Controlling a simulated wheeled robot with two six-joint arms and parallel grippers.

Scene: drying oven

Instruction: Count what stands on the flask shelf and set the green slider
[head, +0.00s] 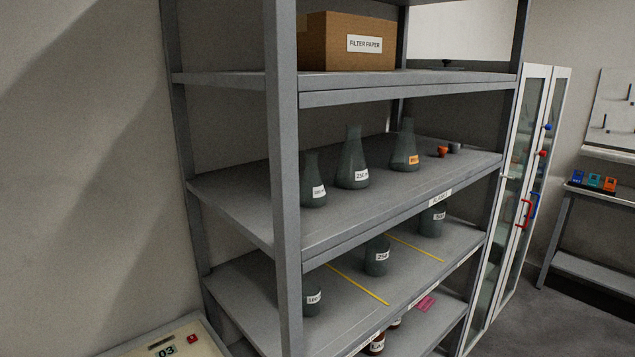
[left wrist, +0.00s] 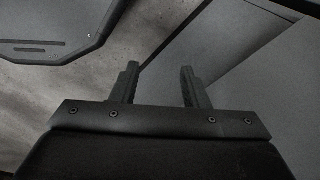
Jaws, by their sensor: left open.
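Three grey conical flasks stand on the middle shelf (head: 400,198): a left flask (head: 313,170), a middle flask (head: 353,150) with a white label, and a right flask (head: 405,142) with an orange label. A small orange piece (head: 442,151) and a small grey piece (head: 455,147) lie right of them. I see no green slider. My left gripper (left wrist: 160,75) is open and empty in the left wrist view, beside a grey panel. My right gripper is in neither view.
Below are beakers (head: 377,262) between yellow lines, and brown bottles (head: 375,345) lower down. A filter paper box (head: 346,41) sits above. A cream panel (head: 175,343) with a "03" display is at lower left. A glass cabinet (head: 515,190) and a bench with small coloured devices (head: 594,181) are right.

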